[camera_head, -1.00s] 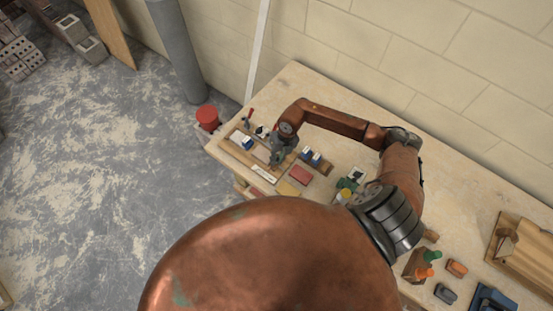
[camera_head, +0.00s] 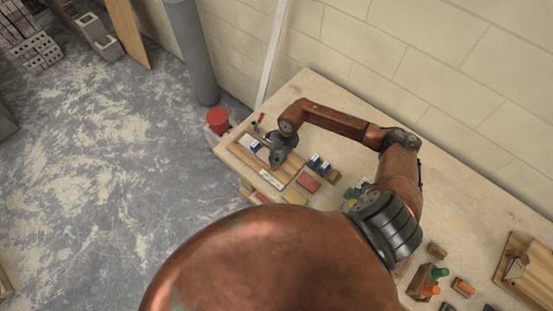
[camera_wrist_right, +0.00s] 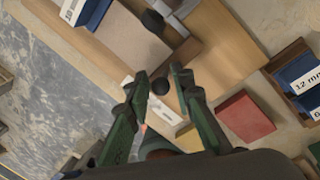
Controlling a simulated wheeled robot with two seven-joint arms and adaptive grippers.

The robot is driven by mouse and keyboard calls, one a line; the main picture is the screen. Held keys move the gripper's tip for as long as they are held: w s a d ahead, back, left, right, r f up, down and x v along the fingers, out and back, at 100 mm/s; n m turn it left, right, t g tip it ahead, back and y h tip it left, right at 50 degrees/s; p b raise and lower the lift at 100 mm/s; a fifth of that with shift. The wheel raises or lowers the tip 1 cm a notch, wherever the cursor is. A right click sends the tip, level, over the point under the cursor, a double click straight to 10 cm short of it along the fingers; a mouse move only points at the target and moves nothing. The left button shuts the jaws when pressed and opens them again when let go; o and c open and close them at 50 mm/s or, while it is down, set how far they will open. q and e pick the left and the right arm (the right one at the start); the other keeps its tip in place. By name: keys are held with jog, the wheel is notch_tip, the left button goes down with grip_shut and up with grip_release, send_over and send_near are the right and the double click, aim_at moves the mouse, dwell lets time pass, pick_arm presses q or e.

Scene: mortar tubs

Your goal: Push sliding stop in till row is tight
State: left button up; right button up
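My right gripper (camera_head: 277,161) is over the long wooden tray (camera_head: 232,149) at the left end of the bench. In the right wrist view its two green fingers (camera_wrist_right: 160,80) are apart. A blue piece with a white label (camera_wrist_right: 73,13) sits at the tray's upper left in that view. My left gripper is not in view.
Blue bins, one labelled 12 mm (camera_wrist_right: 303,80), stand close to the right of the gripper. A red block (camera_wrist_right: 245,117) lies nearer. A red-topped container (camera_head: 217,118) is by the bench's left end. A block wall (camera_head: 430,85) runs behind the bench.

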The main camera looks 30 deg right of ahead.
notch_tip(320, 180, up, 12)
jog(key=d, duration=0.2)
jog(key=shift+s, duration=0.35)
jog(key=shift+d+f, duration=0.1)
jog(key=shift+d, duration=0.05)
jog(key=shift+c, duration=0.5)
